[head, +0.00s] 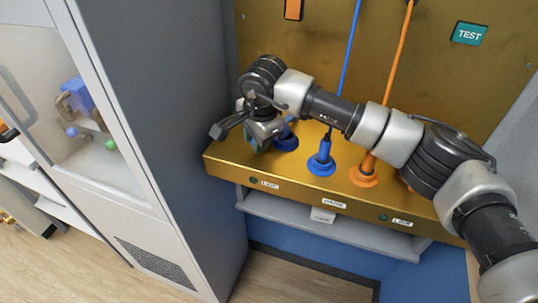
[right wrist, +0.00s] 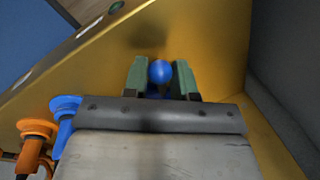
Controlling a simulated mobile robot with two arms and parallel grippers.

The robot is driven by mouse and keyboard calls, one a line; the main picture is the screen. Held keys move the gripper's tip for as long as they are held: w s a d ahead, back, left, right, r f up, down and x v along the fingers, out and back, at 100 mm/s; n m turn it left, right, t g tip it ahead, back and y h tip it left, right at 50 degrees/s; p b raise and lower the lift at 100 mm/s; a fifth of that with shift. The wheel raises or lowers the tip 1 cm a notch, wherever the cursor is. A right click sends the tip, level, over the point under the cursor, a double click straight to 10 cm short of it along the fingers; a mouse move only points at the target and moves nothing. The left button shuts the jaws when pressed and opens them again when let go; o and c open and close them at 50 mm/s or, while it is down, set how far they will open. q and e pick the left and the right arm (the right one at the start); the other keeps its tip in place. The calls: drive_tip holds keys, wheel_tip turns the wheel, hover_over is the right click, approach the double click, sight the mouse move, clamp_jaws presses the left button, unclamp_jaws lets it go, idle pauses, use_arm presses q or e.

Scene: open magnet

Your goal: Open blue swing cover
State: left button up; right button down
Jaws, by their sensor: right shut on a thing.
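My right gripper (head: 262,135) is over the left end of the gold ledge, reaching in from the right. In the right wrist view its two green fingers (right wrist: 160,72) stand on either side of a round blue knob (right wrist: 160,70) and are shut on it. In the head view the fingers hide most of this knob, and a blue round base (head: 287,142) shows just right of them. I cannot tell which blue part is the swing cover. My left gripper is not in view.
On the gold ledge (head: 232,163), a blue plug with a cable (head: 321,162) and an orange plug (head: 364,172) stand to the right. A teal TEST sign (head: 468,34) is on the back panel. A grey glass-fronted cabinet (head: 165,150) stands close on the left.

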drive_tip(key=shift+w+a+f+m+b, duration=0.1)
drive_tip(key=shift+w+a+m+b, duration=0.95)
drive_tip(key=shift+w+a+m, duration=0.15)
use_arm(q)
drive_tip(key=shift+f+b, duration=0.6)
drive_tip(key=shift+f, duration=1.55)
use_arm(e)
drive_tip(key=shift+w+a+m+t+h, duration=0.2)
drive_tip(key=shift+w+a+m, duration=0.25)
drive_tip(key=shift+w+m, duration=0.15)
drive_tip(key=shift+w+a+m+t+h, duration=0.1)
drive_tip(key=shift+w+a+m+h, duration=0.1)
drive_tip(key=shift+w+a+m, duration=0.3)
drive_tip(key=shift+w+d, duration=0.1)
drive_tip(key=c, duration=0.9)
unclamp_jaws()
drive_tip(key=shift+r, duration=0.2)
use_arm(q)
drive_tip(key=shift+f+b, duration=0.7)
use_arm(e)
drive_tip(key=r, duration=0.3)
drive_tip(key=s+r, duration=0.1)
drive_tip(key=r, duration=0.3)
drive_tip(key=s+r, duration=0.1)
drive_tip(key=r, duration=0.2)
drive_tip(key=shift+d+r, duration=0.25)
drive_tip(key=shift+d, duration=0.1)
